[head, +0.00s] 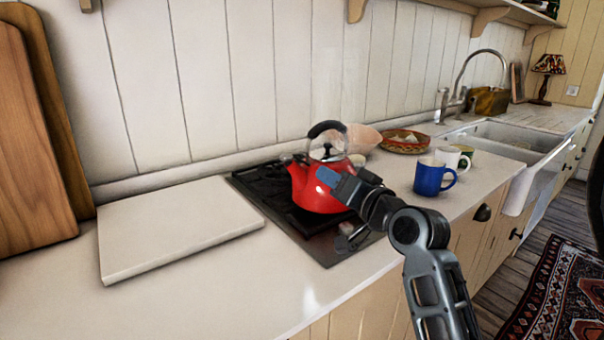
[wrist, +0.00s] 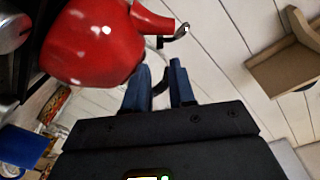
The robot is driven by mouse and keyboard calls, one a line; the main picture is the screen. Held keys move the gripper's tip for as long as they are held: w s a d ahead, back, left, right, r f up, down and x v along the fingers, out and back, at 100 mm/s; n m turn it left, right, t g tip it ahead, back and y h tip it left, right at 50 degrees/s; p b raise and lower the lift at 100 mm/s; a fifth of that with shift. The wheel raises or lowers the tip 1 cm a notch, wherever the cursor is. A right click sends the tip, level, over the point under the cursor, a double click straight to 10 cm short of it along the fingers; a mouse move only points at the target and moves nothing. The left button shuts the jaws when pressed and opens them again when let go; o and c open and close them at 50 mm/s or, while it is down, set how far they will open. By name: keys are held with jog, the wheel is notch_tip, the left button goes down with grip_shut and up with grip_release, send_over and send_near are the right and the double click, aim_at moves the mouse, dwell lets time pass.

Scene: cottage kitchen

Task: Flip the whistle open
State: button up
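A red kettle (head: 311,193) with a black arched handle (head: 326,128) stands on the dark stovetop. In the head view its short spout (head: 287,158) points left. In the wrist view the red kettle body (wrist: 92,42) fills the upper left, and the spout ends in a small dark-and-metal whistle (wrist: 181,31). My gripper (head: 325,177) is in front of the kettle's upper body in the head view. In the wrist view my gripper's blue fingers (wrist: 159,72) are apart, near the spout. A thin dark curved piece shows between them; I cannot tell what it is.
The wall (head: 230,70) is close behind the stovetop (head: 262,185).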

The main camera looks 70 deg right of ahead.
aim_at(309, 165)
jog(key=p+x, duration=0.1)
jog(key=x, duration=0.5)
jog(key=shift+w+d, duration=0.15)
jog(key=shift+w, duration=0.1)
jog(key=shift+c, duration=0.2)
grip_shut()
